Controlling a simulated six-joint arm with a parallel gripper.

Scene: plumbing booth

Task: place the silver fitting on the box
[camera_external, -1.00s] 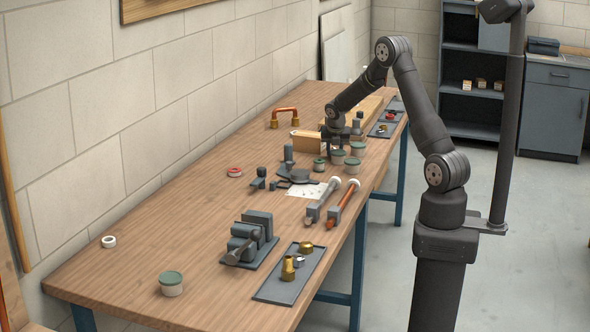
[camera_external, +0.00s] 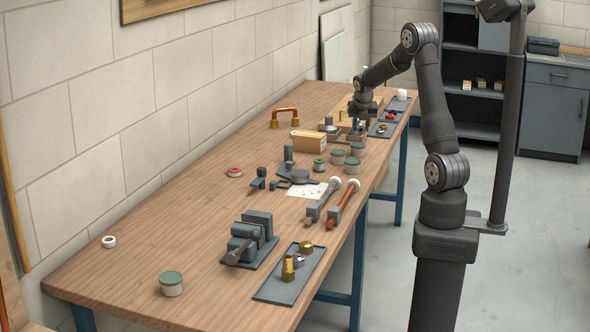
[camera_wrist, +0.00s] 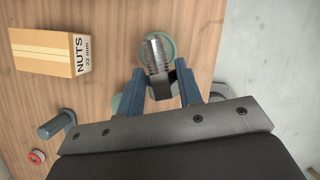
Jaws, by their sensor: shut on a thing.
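The silver fitting (camera_wrist: 157,53) shows in the wrist view as a ribbed metal cylinder between my two blue-grey fingers. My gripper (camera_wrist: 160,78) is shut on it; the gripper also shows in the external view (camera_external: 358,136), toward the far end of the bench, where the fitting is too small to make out. The box (camera_external: 309,143) is a tan carton on the bench, left of my gripper. In the wrist view the box (camera_wrist: 44,58), labelled "NUTS 22 mm", lies at upper left, apart from the fitting. Its top looks bare in the external view.
Lidded tubs (camera_external: 357,149) stand right of the box. A copper pipe piece (camera_external: 285,115) lies behind it. A wooden tray (camera_external: 352,107) and dark trays (camera_external: 381,129) are near my gripper.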

